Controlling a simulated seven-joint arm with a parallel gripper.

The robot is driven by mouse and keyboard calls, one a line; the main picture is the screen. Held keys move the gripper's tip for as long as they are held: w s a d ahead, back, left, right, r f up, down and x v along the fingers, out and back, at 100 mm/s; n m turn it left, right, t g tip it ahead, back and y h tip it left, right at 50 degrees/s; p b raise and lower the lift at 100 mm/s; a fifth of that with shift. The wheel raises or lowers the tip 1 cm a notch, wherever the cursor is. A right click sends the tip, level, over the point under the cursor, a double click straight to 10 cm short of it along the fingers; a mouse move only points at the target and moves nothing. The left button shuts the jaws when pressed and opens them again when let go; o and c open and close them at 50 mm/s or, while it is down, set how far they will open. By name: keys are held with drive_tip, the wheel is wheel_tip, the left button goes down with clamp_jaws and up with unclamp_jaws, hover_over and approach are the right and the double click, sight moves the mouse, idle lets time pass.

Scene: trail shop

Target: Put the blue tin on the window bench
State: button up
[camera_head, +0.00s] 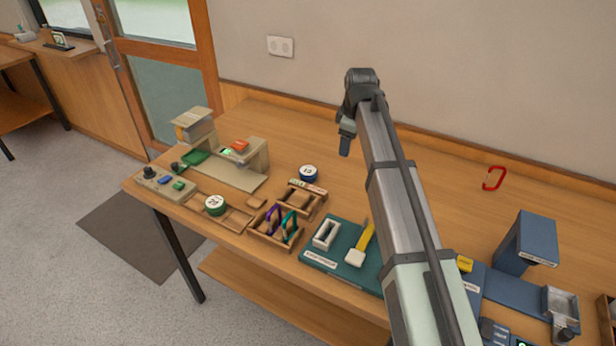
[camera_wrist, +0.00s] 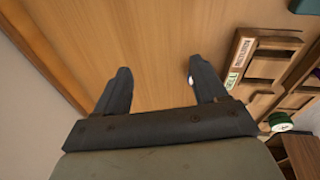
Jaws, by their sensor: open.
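The blue tin (camera_head: 308,173), round with a white lid bearing dark marks, stands on the wooden table behind the small labelled wooden tray. My gripper (camera_head: 345,145) is above the table, to the right of the tin and apart from it. In the wrist view my gripper (camera_wrist: 158,80) is open, with bare tabletop between its fingers. A small white and blue bit (camera_wrist: 191,80) shows at the right finger; it appears to be the tin, mostly hidden. The window bench (camera_head: 62,50) is the wooden ledge under the window at the far upper left.
A green tin (camera_head: 215,205) with a white lid sits near the table's front edge. Wooden trays (camera_head: 275,232), a green mat (camera_head: 320,262) with a yellow-handled tool, and a blue stand (camera_head: 527,243) occupy the table. A red ring (camera_head: 494,178) lies at back right. The ledge holds small items.

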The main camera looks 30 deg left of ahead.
sight(309, 171)
drive_tip(key=s+a+r+m+g+y, duration=0.1)
drive_tip(key=s+a+m+y, duration=0.15)
drive_tip(key=m, duration=1.45)
drive_tip(key=s+a+m+g+y, duration=0.1)
drive_tip(key=s+a+m+g, duration=0.15)
drive_tip(key=m, duration=1.55)
drive_tip(key=shift+t+h, duration=0.35)
drive_tip(key=x, duration=1.3)
drive_tip(key=shift+f, duration=0.3)
